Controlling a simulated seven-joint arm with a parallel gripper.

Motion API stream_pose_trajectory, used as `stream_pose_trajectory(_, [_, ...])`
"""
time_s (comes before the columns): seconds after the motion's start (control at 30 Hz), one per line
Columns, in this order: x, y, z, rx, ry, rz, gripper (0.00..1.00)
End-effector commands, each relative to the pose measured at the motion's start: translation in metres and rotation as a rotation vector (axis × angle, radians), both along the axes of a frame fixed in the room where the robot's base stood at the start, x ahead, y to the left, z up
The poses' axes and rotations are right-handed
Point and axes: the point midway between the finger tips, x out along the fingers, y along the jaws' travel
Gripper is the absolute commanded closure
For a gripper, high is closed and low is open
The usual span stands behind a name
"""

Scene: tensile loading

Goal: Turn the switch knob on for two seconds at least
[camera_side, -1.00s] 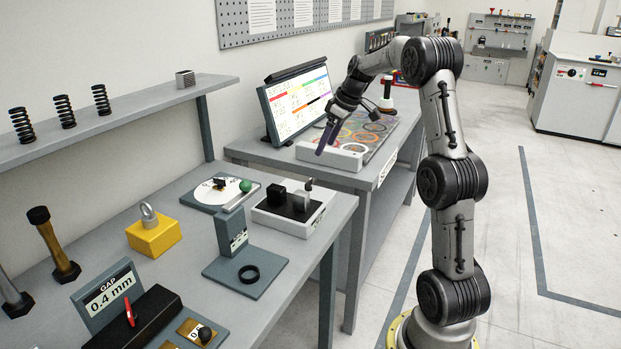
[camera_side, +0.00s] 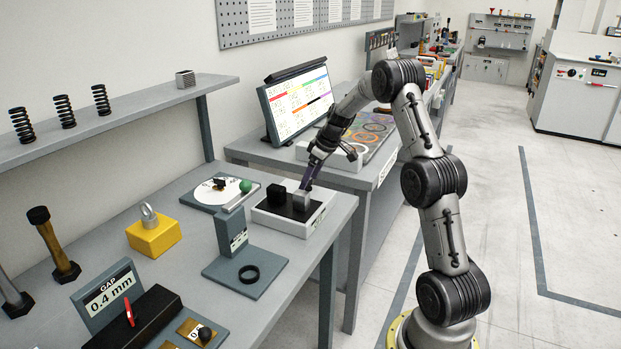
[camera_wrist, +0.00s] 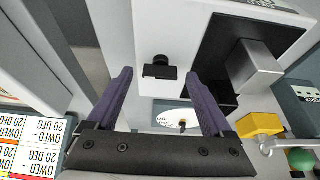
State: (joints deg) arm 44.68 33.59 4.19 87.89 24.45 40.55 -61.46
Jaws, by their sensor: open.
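A small black knob (camera_wrist: 158,70) with a flat tab shows in the wrist view on the pale box (camera_wrist: 110,20). My gripper (camera_wrist: 159,78) is open, its two purple fingers to either side of the knob in the picture. I cannot tell whether they touch it or how deep they reach. In the side view my gripper (camera_side: 308,184) points down at the back right of the white box (camera_side: 285,222), and the knob is hidden there behind the fingers.
The box has a black top with a dark block (camera_side: 279,193) and a grey block (camera_side: 301,200) close to the fingers. A grey stand (camera_side: 232,235) is in front. The monitor (camera_side: 297,103) stands behind.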

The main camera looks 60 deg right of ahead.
Motion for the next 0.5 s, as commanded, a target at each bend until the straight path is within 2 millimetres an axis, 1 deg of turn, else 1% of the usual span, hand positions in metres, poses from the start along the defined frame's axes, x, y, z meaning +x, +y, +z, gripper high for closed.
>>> stream_pose_trajectory(0.23, [0.0004,0.0001,-0.0009,0.000,0.000,0.000,0.15])
stream_pose_trajectory(0.27, [0.0003,0.0000,-0.0008,0.000,0.000,0.000,0.19])
stream_pose_trajectory(0.3, [0.0003,0.0000,-0.0007,0.000,0.000,0.000,0.26])
stream_pose_trajectory(0.37, [0.0003,0.0000,-0.0007,0.000,0.000,0.000,0.37])
stream_pose_trajectory(0.5, [0.0002,-0.0001,-0.0006,0.000,0.000,0.000,0.62])
